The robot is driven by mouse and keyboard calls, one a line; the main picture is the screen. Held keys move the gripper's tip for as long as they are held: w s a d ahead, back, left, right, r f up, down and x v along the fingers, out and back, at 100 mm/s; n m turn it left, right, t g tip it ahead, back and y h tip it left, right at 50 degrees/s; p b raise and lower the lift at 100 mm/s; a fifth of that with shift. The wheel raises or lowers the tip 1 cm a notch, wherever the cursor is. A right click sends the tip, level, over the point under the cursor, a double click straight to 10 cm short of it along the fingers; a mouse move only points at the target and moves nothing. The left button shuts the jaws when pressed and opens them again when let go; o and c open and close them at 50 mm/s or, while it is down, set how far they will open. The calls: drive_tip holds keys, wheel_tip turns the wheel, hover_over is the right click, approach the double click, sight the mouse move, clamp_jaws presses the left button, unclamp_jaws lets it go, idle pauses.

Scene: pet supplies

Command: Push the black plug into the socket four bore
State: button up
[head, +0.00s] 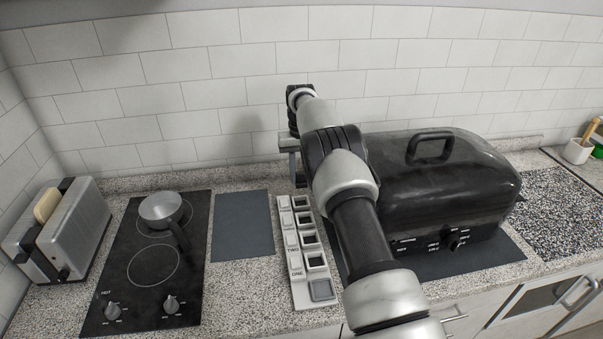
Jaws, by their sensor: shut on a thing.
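A long pale socket board (299,295) lies on the counter in the middle, with a row of square open bores and raised labels at their left. The socket four bore (301,202) is near the far end of the row. My gripper (294,170) is beyond that end, pointing down, and is shut on a dark thing, taken as the black plug. The plug is small and mostly hidden by the fingers and arm, so its tilt cannot be told. It appears apart from the bore. A grey square (321,290) sits at the board's near end.
A large black roaster (440,190) stands close at the right of the board, beside my arm. A dark mat (242,225), a hob (150,290) with a saucepan (162,211) and a toaster (62,233) are at the left. The tiled wall is close behind.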

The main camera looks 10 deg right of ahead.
drive_tip(key=shift+f, duration=0.1)
drive_tip(key=shift+f+b, duration=1.4)
drive_tip(key=shift+f, duration=1.4)
drive_tip(key=shift+f+b, duration=0.9)
drive_tip(key=shift+f, duration=0.55)
